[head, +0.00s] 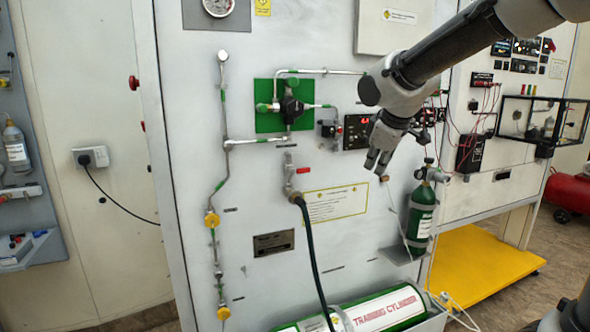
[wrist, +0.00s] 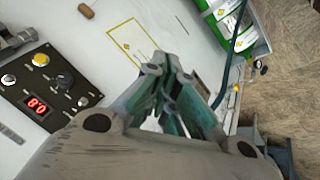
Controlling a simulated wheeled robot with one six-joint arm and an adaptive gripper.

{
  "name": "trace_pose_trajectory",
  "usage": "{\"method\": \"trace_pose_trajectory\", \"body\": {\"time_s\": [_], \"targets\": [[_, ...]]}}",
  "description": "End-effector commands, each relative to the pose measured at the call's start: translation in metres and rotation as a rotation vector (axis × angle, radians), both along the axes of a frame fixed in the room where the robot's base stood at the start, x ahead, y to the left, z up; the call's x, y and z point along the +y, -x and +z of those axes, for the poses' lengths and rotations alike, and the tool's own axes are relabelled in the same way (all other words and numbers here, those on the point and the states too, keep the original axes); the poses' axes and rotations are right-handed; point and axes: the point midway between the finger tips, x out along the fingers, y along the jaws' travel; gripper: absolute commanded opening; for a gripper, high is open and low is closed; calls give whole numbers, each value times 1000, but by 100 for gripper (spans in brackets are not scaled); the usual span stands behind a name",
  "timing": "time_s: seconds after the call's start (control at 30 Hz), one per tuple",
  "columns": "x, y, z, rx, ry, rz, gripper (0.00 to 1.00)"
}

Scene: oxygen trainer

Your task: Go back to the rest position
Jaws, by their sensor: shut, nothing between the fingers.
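My gripper (head: 378,161) hangs in the head view at the end of my arm, in front of the white panel (head: 262,215) and below the small black control box (head: 358,131). In the wrist view my gripper (wrist: 172,88) has its fingers together with nothing held between them. The control box (wrist: 48,93) also shows there at the left, with a red lit display and several knobs. The gripper appears apart from the panel.
A small green cylinder (head: 420,217) stands on a shelf right of the gripper. A large training cylinder (head: 375,310) lies below. A red-handled valve (head: 292,180) with a dark hose is to the left. A yellow platform (head: 480,262) lies lower right.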

Motion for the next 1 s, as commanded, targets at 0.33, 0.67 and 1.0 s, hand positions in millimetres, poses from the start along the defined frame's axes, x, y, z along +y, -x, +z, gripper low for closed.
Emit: {"method": "trace_pose_trajectory", "body": {"time_s": [0.33,0.67,1.0], "targets": [[-88,228,-62,297,-282,-649,0],[-112,271,-54,190,-370,-758,0],[-112,270,-54,191,-368,-758,0]]}}
